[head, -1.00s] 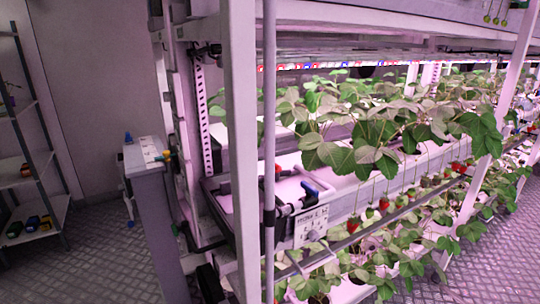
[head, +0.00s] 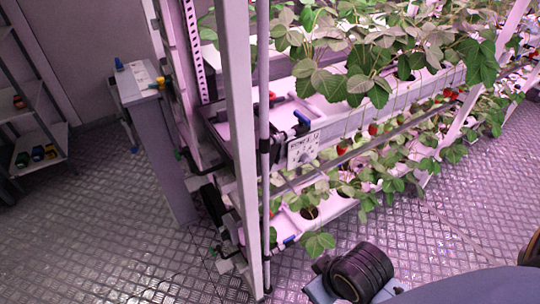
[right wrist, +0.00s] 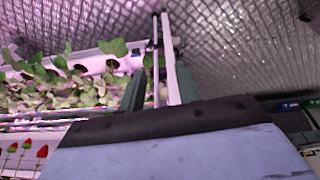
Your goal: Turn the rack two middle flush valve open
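The rack (head: 240,150) stands upright in the head view, with strawberry plants on its tiers. At the near end of its middle tier is a valve with a blue handle (head: 302,118), beside a white label plate (head: 302,151). A small red handle (head: 271,96) is near it. Another blue handle (head: 289,240) is on the tier below. In the right wrist view my right gripper (right wrist: 160,85) has its two dark fingers apart, with nothing held. A pale post shows between them, seemingly beyond. No valve is clear there. My left gripper is not in view.
A grey cabinet (head: 150,130) with blue and yellow handles on top stands left of the rack. A shelf (head: 45,150) with small coloured items is at the far left. The patterned metal floor (head: 110,240) is clear in front.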

